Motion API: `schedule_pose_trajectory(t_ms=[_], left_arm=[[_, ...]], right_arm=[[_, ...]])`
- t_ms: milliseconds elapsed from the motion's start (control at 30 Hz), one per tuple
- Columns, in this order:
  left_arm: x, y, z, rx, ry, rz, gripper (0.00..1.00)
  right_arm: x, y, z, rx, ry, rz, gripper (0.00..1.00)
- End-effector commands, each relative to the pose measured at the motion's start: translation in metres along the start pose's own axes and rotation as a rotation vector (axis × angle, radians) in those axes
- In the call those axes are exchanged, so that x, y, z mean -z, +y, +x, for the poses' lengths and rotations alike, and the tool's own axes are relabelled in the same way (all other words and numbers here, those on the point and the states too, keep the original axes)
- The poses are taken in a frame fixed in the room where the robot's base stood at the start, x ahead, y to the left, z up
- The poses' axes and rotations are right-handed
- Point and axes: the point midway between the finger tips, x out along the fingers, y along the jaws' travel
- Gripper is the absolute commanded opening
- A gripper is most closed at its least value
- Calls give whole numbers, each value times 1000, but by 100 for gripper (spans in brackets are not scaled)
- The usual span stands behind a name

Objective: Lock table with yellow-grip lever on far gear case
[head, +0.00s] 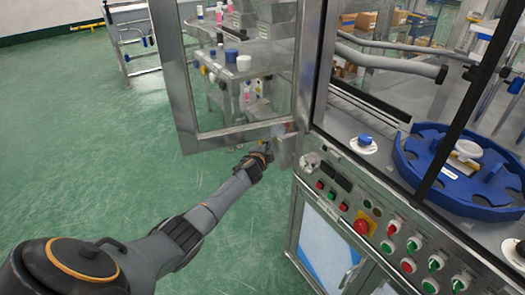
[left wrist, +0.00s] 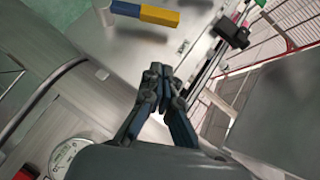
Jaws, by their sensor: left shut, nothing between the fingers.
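My left gripper (head: 266,150) reaches in from the left to the machine's near left corner, beside the lower edge of the open door. In the left wrist view its fingers (left wrist: 160,72) are shut together with nothing between them. A bar with a yellow section (left wrist: 160,15) and a blue section lies ahead of the fingertips at the top, apart from them; it may be the yellow-grip lever. The blue round table (head: 408,157) with notches sits inside the machine at the right. I cannot make out the far gear case. My right gripper is out of view.
The glazed door (head: 183,85) stands open above my left forearm. The control panel (head: 345,196) with coloured buttons and a red knob (head: 361,226) faces front. A round gauge (left wrist: 66,154) shows in the wrist view.

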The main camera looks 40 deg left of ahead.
Motion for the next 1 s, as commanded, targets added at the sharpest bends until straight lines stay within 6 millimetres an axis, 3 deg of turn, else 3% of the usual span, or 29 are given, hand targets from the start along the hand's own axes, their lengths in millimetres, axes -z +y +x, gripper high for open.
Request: schedule_pose_trajectory(t_ms=[133, 333, 500, 1000], left_arm=[[-1, -3, -21, -1, -1, 3, 0], [-1, -4, -50, -1, 0, 3, 0], [-1, -4, -69, -1, -1, 2, 0], [-1, -6, -78, -1, -1, 1, 0]], right_arm=[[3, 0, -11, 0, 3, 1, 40], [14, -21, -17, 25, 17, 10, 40], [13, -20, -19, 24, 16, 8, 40], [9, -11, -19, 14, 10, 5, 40]])
